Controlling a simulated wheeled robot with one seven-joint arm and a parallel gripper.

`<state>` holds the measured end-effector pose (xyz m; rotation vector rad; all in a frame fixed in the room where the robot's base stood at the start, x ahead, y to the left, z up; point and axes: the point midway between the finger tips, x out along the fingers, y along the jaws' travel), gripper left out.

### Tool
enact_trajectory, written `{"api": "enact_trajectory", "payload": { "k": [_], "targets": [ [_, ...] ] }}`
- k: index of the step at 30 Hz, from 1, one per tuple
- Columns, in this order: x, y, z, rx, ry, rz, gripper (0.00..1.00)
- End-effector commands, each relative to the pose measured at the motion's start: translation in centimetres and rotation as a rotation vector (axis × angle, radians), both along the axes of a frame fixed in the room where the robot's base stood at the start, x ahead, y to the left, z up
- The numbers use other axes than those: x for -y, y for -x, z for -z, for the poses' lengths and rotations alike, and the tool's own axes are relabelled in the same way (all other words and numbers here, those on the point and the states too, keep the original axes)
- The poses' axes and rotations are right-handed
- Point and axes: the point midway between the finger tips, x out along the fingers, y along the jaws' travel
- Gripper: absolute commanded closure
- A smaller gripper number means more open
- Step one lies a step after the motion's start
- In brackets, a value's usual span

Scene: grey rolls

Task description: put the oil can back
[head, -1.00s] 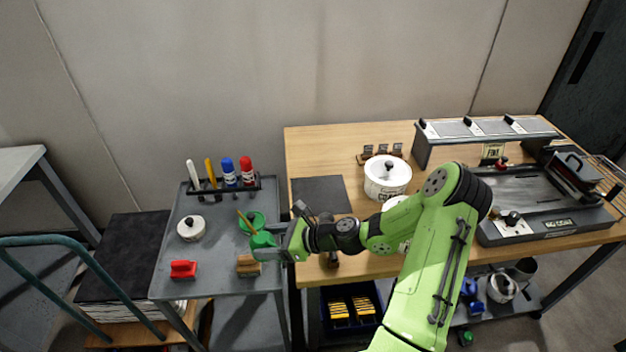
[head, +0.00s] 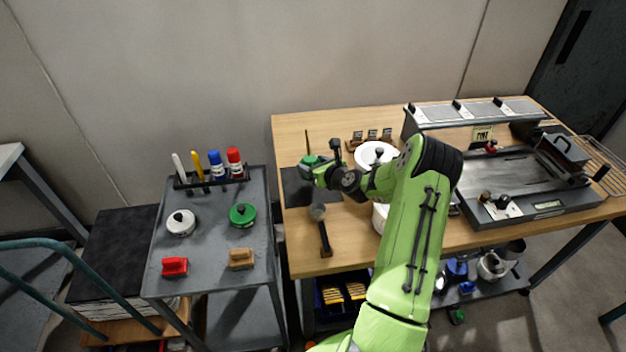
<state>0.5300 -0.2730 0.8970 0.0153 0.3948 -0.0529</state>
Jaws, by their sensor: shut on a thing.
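The oil can (head: 309,159) has a green body and a thin brown spout pointing up. My gripper (head: 312,171) is shut on it over the back part of the dark mat (head: 293,197) on the wooden table. The jaws hide much of the can. I cannot tell whether its base touches the mat.
The grey cart (head: 209,258) at left holds a green lidded pot (head: 242,215), a white lidded pot (head: 181,222), a red block (head: 175,266), a brown block (head: 241,258) and a rack of bottles (head: 211,181). A dark-handled tool (head: 325,238) lies near the table's front edge. White pots stand right.

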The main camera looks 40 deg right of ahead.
Motion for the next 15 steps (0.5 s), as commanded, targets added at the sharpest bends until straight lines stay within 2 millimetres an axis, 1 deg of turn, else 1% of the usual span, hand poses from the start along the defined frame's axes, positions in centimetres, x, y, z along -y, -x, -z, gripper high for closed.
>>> {"api": "enact_trajectory", "payload": {
  "k": [7,15],
  "targets": [
    [-0.1,-0.1,4.0,0.003,0.001,-0.001,0.60],
    [0.0,-0.1,4.0,0.003,0.003,-0.002,0.60]
  ]
}}
